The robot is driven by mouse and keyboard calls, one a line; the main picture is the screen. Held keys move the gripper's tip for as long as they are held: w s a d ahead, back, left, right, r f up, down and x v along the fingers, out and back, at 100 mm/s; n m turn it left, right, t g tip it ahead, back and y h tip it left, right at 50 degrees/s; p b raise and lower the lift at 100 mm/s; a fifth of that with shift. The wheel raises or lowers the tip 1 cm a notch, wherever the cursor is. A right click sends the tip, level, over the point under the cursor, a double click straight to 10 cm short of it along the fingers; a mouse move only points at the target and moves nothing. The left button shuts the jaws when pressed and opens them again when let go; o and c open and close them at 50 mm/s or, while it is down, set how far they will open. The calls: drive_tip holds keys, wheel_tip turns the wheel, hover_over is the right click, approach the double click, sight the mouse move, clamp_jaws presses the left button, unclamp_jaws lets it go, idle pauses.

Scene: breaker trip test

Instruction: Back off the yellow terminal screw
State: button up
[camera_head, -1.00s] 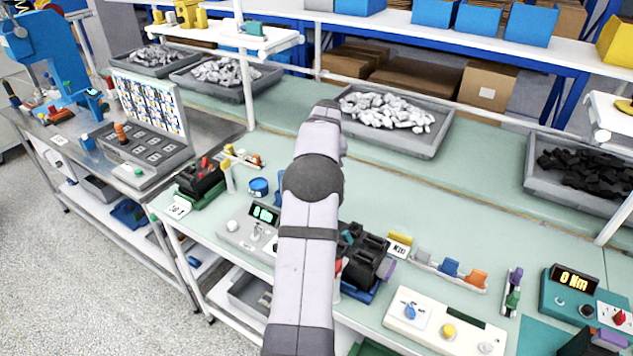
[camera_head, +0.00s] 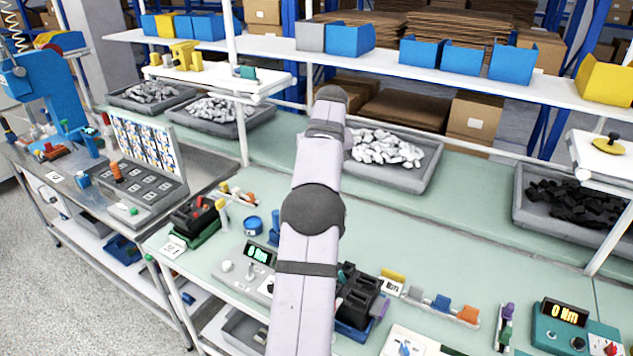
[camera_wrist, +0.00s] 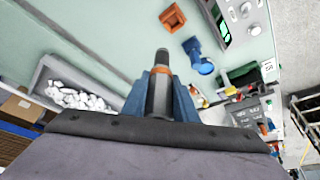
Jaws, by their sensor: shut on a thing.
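My gripper (camera_wrist: 160,95) shows in the wrist view, its blue fingers shut on a grey, dark-tipped tool with an orange band (camera_wrist: 161,70). The tool stands out between the fingers, clear of the bench surface. In the head view my arm hides the gripper and tool. A black breaker-like block (camera_head: 358,292) sits in a blue base just right of my arm, partly covered by it. A yellow piece (camera_head: 392,275) stands behind it by a small label. I cannot make out which part is the yellow terminal screw.
A grey box with a green display (camera_head: 260,254) is left of the arm. A blue round item (camera_head: 254,225) and an orange block (camera_wrist: 173,17) are nearby. A teal device (camera_head: 562,325) reads 0 Nm at right. A tray of white parts (camera_head: 425,180) stands behind; the green bench between is mostly clear.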

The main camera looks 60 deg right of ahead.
drive_tip(key=s+a+r+p, duration=0.2)
drive_tip(key=s+a+r, duration=0.15)
drive_tip(key=a, duration=0.35)
drive_tip(key=s+a+f, duration=0.3)
drive_tip(key=a+f, duration=0.3)
drive_tip(key=f, duration=0.3)
drive_tip(key=shift+f+n, duration=0.2)
drive_tip(key=shift+n, duration=0.1)
drive_tip(key=shift+f, duration=0.15)
drive_tip(key=shift+f+b, duration=2.6)
drive_tip(key=shift+f, duration=0.55)
drive_tip(key=shift+f+b, duration=0.65)
drive_tip(key=shift+f, duration=0.05)
idle(0.4)
drive_tip(key=shift+a+r, duration=0.1)
drive_tip(key=shift+r, duration=0.05)
idle(0.7)
wheel_tip(320, 180, up, 6)
drive_tip(key=p, duration=0.4)
drive_tip(key=shift+p, duration=0.35)
